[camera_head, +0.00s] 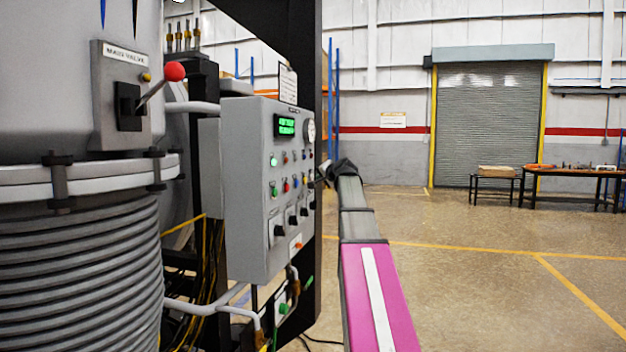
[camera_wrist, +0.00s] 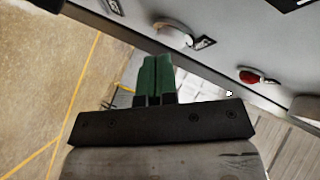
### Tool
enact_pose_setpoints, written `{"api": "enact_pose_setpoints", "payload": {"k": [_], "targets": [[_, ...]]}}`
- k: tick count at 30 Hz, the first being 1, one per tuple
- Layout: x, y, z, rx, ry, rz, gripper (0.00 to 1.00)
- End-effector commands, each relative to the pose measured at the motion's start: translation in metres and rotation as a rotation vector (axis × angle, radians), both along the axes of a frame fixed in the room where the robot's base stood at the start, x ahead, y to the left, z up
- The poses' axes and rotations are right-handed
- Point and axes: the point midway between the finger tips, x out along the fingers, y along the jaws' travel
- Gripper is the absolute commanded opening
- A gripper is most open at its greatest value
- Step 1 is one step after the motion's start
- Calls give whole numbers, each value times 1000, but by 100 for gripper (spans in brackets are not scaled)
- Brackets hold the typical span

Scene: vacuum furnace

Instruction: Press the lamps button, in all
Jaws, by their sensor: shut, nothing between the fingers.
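The grey control panel (camera_head: 245,215) stands left of centre in the head view, with rows of small coloured buttons, black knobs and a green-lit display (camera_head: 286,125). Its labels are too small to read, so I cannot tell which button is the lamps button. My gripper (camera_wrist: 157,58) is shut and empty, its green fingers together. In the wrist view the fingertips are close to a pale round button (camera_wrist: 172,32) with a small label plate; I cannot tell whether they touch it. A red button (camera_wrist: 258,77) is farther right. In the head view my arm's end hides part of the panel's right edge.
A large ribbed vessel with a red-knobbed lever (camera_head: 174,71) stands at the left. Cables and pipes hang below the panel. Open floor (camera_head: 480,290) lies at the right. A table (camera_head: 570,172) and a roller door (camera_head: 490,120) are far back.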

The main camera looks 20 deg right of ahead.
Motion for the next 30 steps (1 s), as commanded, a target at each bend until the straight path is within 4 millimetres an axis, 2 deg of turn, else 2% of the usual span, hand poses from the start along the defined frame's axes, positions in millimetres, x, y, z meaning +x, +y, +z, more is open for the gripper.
{"api": "enact_pose_setpoints", "payload": {"k": [30], "targets": [[4, 6, 0, 0, 1, 1, 0]]}}
